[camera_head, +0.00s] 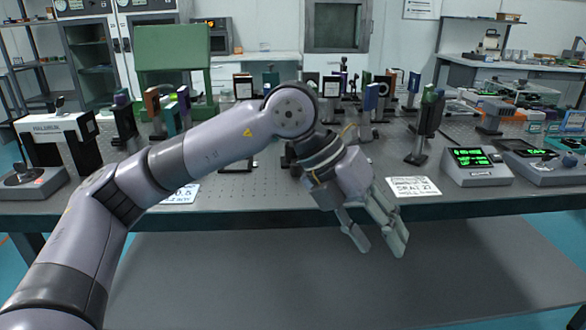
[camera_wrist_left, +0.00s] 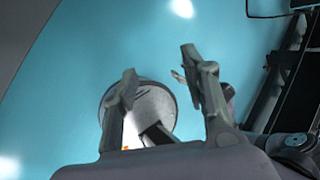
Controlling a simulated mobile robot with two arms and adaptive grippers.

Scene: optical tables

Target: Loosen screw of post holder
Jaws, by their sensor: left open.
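My left gripper (camera_head: 380,246) hangs in front of the optical table's front edge, fingers pointing down and apart, with nothing between them. Its spread fingers also show in the left wrist view (camera_wrist_left: 160,72), above blue floor. Several post-mounted optics stand on the table. A dark one on a post (camera_head: 420,145) stands up and to the right of the gripper, apart from it. Another with a blue plate (camera_head: 370,98) stands farther back. I cannot tell which post holder the task means, and no screw can be made out. My right gripper is not in view.
The optical table (camera_head: 250,185) spans the view. Two instruments with green displays (camera_head: 477,165) stand at the right. A white label card (camera_head: 412,187) lies near the front edge.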

